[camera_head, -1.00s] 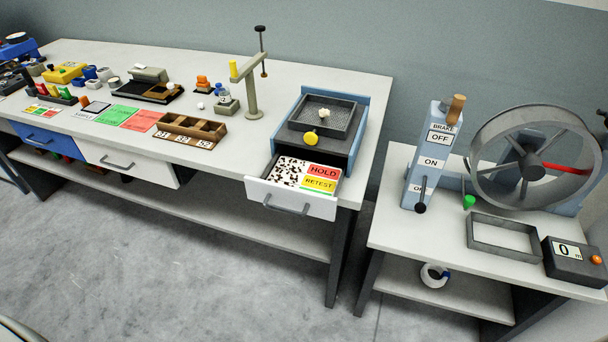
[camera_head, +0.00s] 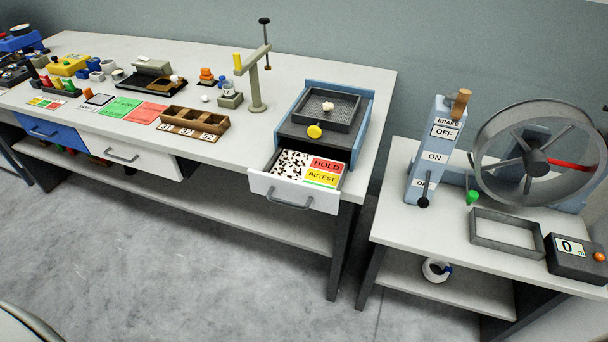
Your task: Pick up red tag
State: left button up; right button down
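A red tag marked HOLD (camera_head: 327,165) lies in the open drawer (camera_head: 294,197) at the right end of the long bench. A yellow tag marked RETEST (camera_head: 321,177) lies just in front of it, and a strip of green shows below that. A white card with black specks (camera_head: 291,165) lies to their left in the same drawer. Neither of my grippers shows in the head view.
A blue-sided unit with a dark tray (camera_head: 328,109) and a yellow knob (camera_head: 314,131) stands behind the drawer. A wooden compartment box (camera_head: 194,124) and a post stand (camera_head: 255,85) are to the left. A side table (camera_head: 400,229) carries a brake lever box and wheel. The floor in front is clear.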

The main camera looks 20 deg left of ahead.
aim_at(44, 79)
jog(key=j, duration=0.75)
jog(key=i+j+u, duration=0.1)
jog(key=j, duration=1.35)
jog(key=i+j+u, duration=0.1)
jog(key=j, duration=0.65)
jog(key=i+j, duration=0.15)
jog(key=j, duration=0.55)
jog(key=i+j+u, duration=0.15)
jog(key=j, duration=1.35)
jog(key=i+j+u, duration=0.1)
jog(key=j, duration=0.6)
jog(key=i, duration=0.1)
